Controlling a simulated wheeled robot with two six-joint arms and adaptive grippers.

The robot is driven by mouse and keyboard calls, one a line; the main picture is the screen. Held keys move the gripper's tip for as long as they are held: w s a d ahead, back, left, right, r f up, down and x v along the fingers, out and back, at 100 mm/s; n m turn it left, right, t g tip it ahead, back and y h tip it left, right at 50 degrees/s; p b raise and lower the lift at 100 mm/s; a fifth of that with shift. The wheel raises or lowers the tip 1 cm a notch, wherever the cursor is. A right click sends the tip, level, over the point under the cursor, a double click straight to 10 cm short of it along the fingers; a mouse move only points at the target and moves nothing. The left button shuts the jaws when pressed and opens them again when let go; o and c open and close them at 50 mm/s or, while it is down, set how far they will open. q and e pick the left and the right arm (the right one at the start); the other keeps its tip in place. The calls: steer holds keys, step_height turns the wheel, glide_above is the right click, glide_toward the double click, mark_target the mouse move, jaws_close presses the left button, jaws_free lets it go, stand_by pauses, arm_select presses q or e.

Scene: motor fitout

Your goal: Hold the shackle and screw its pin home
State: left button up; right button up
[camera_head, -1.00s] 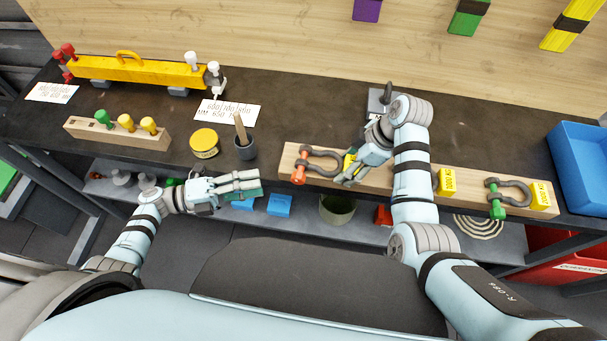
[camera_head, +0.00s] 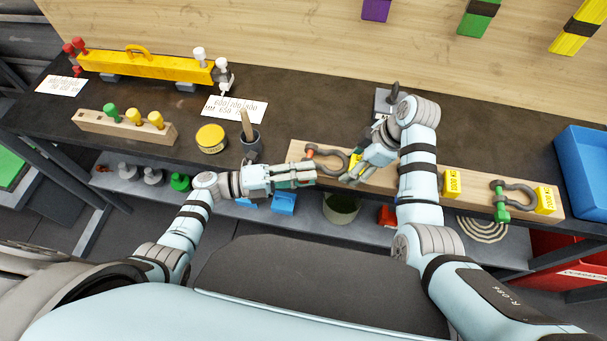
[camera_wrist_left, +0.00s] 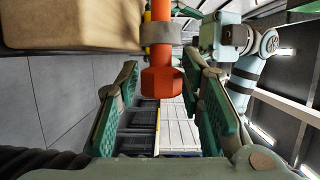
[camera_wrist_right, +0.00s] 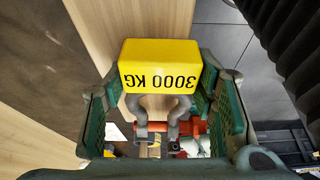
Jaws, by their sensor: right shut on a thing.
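The shackle (camera_head: 338,153), a dark grey bow with an orange-red pin (camera_head: 309,152), sits at the left end of a wooden rail. Its bow meets a yellow block marked 3000 KG (camera_wrist_right: 160,68). My right gripper (camera_head: 353,170) is shut on this block, with a finger on each side in the right wrist view. My left gripper (camera_head: 310,174) is open beside the pin end. In the left wrist view, the pin's red hex head (camera_wrist_left: 161,82) lies between its spread fingers, with visible gaps on both sides. How deep the pin is threaded is unclear.
The wooden rail (camera_head: 410,183) also carries a green-pinned shackle (camera_head: 517,189) and more yellow blocks. A mortar-like cup (camera_head: 251,144) and yellow tin (camera_head: 211,138) stand left of it. A blue bin (camera_head: 588,165) is at right. My right arm hides part of the rail.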

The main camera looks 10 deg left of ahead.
arm_select(q)
jaws_close()
steer(key=m+g+y, duration=0.1)
steer(key=y, duration=0.2)
steer(key=shift+y, duration=0.3)
steer(key=shift+o, duration=2.4)
jaws_free()
steer(key=v, duration=1.2)
